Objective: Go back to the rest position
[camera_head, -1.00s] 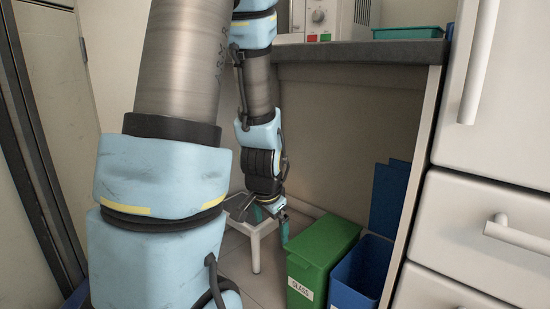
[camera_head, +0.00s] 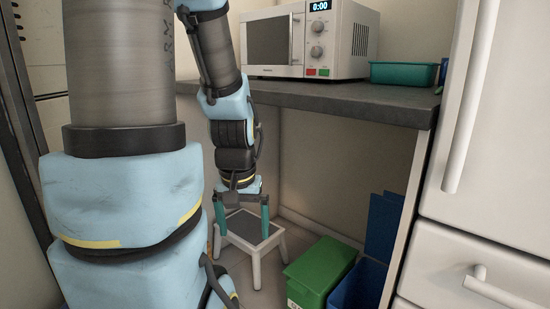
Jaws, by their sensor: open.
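My gripper (camera_head: 243,222) hangs pointing down in the middle of the view, below the counter's height. Its two teal fingers are spread apart with nothing between them. It shows in front of or over a small white step stool (camera_head: 262,252) with a dark top; I cannot tell the gap between them. My arm fills much of the left side and hides part of the wall and floor.
A counter (camera_head: 340,103) holds a white microwave (camera_head: 345,40) and a teal tray (camera_head: 403,74). Below it stand a green bin (camera_head: 322,268) and a blue bin (camera_head: 360,285) with its lid raised. White drawers with handles (camera_head: 490,288) close off the right side.

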